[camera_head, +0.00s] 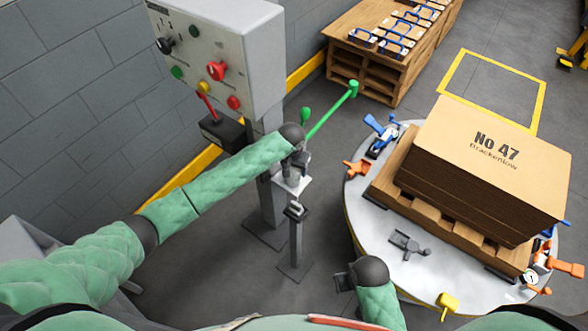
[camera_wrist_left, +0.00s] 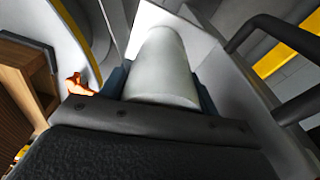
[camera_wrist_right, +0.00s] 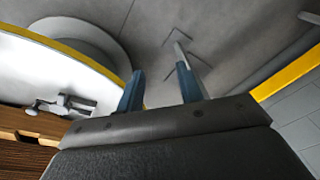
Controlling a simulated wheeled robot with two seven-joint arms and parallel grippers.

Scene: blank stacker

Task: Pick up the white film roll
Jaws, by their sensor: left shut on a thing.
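The white film roll (camera_wrist_left: 163,70) is a pale cylinder that fills the middle of the left wrist view. My left gripper (camera_head: 299,160) is shut on it, with a dark blue finger on each side. In the head view the roll (camera_head: 292,177) is mostly hidden under my gripper, above a small light plate (camera_head: 304,187) on a grey stand. I cannot tell whether the roll touches the plate. My right gripper (camera_wrist_right: 158,85) is open and empty over the floor; in the head view it (camera_head: 343,281) is near the turntable's left edge.
The round turntable (camera_head: 360,215) at right carries a pallet of stacked cardboard (camera_head: 490,150) and several coloured clamps. Floor between stand and turntable is clear.

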